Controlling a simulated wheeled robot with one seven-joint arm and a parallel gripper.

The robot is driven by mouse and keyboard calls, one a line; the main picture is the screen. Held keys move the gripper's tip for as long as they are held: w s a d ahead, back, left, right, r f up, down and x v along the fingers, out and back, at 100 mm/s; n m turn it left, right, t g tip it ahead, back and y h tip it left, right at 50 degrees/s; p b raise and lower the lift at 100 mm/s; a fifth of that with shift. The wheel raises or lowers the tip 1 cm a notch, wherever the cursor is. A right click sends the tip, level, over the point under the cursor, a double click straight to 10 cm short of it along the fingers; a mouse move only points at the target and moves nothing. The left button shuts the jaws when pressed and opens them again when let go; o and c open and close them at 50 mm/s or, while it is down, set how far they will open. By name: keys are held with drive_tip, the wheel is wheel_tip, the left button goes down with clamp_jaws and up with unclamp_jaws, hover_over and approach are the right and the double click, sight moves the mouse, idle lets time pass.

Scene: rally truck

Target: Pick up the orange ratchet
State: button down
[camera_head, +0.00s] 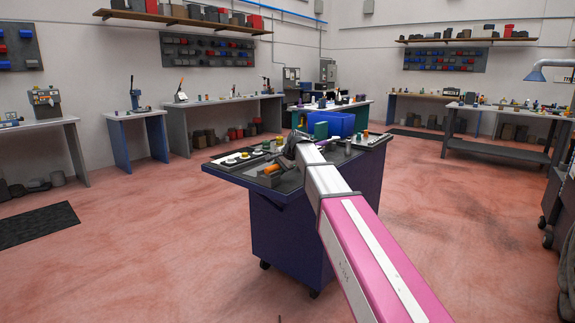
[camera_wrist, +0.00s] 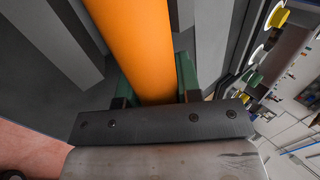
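The orange ratchet (camera_head: 271,169) lies on the near left part of the dark cart top, and only its orange handle stands out. In the wrist view, the thick orange handle (camera_wrist: 138,45) runs from the top edge down between the two green fingers of my gripper (camera_wrist: 155,82). One finger is close on each side of it, and I cannot tell whether they touch it. In the head view my gripper (camera_head: 287,154) is low over the cart, just beside the handle. Its fingertips are hidden there, as is the ratchet's head.
Yellow and green knobs (camera_wrist: 277,17) flank the handle at the right. Open red floor surrounds the cart.

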drive_tip(key=shift+r, duration=0.15)
drive_tip(key=shift+r, duration=0.3)
drive_tip(key=r, duration=0.3)
drive_tip(key=shift+s+a+r, duration=0.1)
drive_tip(key=shift+a+r, duration=0.15)
drive_tip(key=shift+r, duration=0.15)
drive_tip(key=s+a+r, duration=0.4)
drive_tip(key=a+r, duration=0.2)
drive_tip(key=a, duration=0.4)
drive_tip(key=shift+a+r, duration=0.15)
drive_tip(key=shift+r, duration=0.05)
drive_tip(key=shift+s, duration=0.1)
